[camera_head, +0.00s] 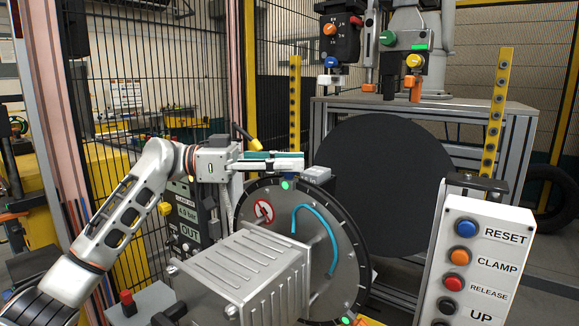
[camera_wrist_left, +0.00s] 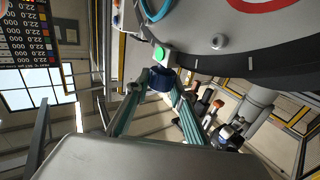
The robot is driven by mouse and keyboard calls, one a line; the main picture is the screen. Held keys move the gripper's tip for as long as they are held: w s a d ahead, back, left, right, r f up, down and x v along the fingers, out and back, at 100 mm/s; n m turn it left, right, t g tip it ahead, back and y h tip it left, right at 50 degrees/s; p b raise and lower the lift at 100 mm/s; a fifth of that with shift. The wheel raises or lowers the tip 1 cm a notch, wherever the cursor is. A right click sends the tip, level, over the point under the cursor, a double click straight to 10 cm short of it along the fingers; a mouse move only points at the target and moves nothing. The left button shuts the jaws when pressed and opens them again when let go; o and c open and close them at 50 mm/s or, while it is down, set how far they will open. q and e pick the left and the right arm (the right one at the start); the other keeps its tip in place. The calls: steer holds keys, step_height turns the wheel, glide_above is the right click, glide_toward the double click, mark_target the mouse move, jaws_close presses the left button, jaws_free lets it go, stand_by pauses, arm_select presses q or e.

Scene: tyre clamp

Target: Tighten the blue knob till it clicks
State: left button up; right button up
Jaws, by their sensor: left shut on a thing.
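The blue knob (camera_wrist_left: 161,79) sits between the fingertips of my left gripper (camera_wrist_left: 163,88) in the left wrist view, close to the rim of the round metal plate. In the head view my left gripper (camera_head: 298,162) reaches in from the left to the top of the round plate (camera_head: 262,187). Its fingers are shut on the knob, which is mostly hidden there, with a bit of blue (camera_head: 291,180) below them. A green light (camera_head: 286,185) glows beside the knob; it also shows in the left wrist view (camera_wrist_left: 159,53). My right gripper is not in view.
A ribbed metal box (camera_head: 245,275) stands in front of the plate, with a curved blue hose (camera_head: 317,222) beside it. A large black disc (camera_head: 378,190) stands behind on the right. A white button panel (camera_head: 478,262) is at front right. Wire fencing is at left.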

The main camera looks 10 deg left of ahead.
arm_select(q)
steer(key=shift+f, duration=0.1)
steer(key=o, duration=1.2)
steer(key=shift+c, duration=0.2)
steer(key=s+a, duration=0.2)
steer(key=a, duration=0.9)
steer(key=shift+a, duration=0.4)
steer(key=shift+s, duration=0.1)
